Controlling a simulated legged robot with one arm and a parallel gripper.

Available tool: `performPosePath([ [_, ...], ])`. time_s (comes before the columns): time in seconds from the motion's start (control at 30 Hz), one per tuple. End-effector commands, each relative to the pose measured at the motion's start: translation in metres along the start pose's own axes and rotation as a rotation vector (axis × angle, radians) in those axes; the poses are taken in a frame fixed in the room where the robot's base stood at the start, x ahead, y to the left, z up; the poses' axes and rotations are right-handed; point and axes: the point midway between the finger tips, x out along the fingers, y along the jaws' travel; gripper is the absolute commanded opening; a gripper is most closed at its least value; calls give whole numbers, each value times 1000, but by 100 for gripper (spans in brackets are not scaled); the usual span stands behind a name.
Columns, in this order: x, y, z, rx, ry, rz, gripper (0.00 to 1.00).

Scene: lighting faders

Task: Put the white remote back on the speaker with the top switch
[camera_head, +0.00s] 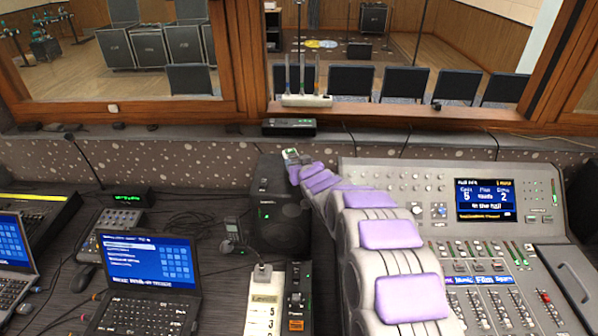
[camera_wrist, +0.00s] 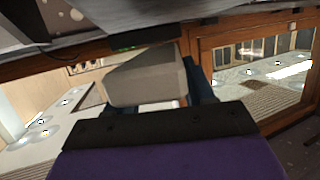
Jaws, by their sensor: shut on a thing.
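The white remote (camera_head: 290,154) shows small at the tip of my arm in the head view, with a greenish patch on it. In the wrist view it is a pale block (camera_wrist: 148,80) between my fingers. My gripper (camera_head: 297,159) is shut on it. It appears over or just behind the back right of a black speaker (camera_head: 264,212); I cannot tell whether they touch. The speaker has a round cone on its front and a small switch-like detail (camera_head: 263,185) near its upper left. My gripper partly hides the area behind the speaker.
A mixing console (camera_head: 430,200) with a screen fills the right. A laptop (camera_head: 150,275) and small devices stand left. A white strip (camera_head: 263,305) and a black strip (camera_head: 297,305) lie in front of the speaker. A black box (camera_head: 288,127) and window ledge are behind.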

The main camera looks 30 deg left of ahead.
Motion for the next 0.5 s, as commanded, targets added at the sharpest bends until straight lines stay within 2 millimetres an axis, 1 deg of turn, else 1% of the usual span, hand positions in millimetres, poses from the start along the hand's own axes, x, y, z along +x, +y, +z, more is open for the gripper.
performPosePath([
  [0.03,1,3,-1,0,0,1,13],
  [0.17,4,5,4,1,0,0,13],
  [0.4,12,4,32,3,1,-1,13],
  [0.5,12,6,33,2,2,1,13],
])
